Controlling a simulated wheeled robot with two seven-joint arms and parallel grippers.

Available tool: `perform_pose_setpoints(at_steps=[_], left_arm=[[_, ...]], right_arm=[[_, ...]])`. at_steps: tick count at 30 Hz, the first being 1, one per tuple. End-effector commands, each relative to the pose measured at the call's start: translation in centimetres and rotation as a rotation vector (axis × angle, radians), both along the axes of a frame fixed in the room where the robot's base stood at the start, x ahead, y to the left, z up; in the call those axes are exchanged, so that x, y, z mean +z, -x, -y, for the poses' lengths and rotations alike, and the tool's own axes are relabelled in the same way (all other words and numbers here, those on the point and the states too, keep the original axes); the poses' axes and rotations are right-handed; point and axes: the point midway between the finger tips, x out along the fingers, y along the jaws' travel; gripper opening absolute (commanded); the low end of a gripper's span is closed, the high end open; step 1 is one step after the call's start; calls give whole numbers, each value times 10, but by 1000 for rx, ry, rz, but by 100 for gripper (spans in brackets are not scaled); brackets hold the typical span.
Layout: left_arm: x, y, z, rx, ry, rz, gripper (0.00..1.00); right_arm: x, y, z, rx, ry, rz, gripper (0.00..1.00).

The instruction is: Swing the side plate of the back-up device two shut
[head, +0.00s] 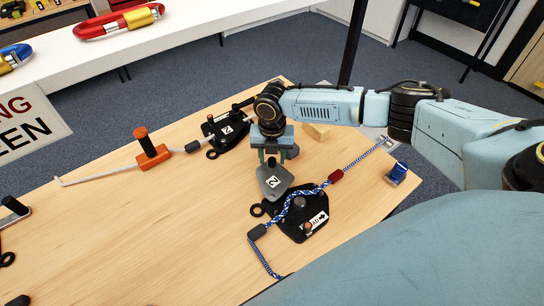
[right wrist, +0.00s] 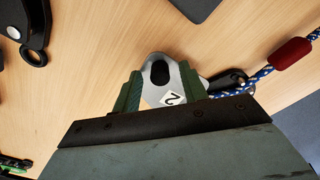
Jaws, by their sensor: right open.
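The grey side plate (head: 273,181) bears a white tag with a 2. It is swung out from the black back-up device (head: 303,213), which lies flat on the table with a blue-and-white rope (head: 284,212) running across it. My right gripper (head: 272,158) is over the plate's far end, pointing down. In the right wrist view my right gripper (right wrist: 158,72) has its green fingers apart, one on each side of the grey plate (right wrist: 160,92) and its dark slot. I cannot tell whether either finger touches the plate. My left gripper is not in view.
Another black device (head: 228,130) with a white rope lies farther back, beside an orange block with a post (head: 150,148). A wooden block (head: 316,131) is near my right wrist. A blue spool-like part (head: 397,172) stands at the right edge. The table's left middle is clear.

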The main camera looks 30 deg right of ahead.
Motion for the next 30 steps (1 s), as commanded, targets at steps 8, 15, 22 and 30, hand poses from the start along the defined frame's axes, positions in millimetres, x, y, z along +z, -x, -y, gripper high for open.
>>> perform_pose_setpoints(at_steps=[8,15,22,30], left_arm=[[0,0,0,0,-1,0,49],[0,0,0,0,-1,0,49],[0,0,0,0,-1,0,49],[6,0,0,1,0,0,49]], right_arm=[[-1,0,0,0,0,0,40],[-1,0,0,0,0,0,9],[0,0,0,0,0,0,0],[1,2,2,-29,-1,-1,0]])
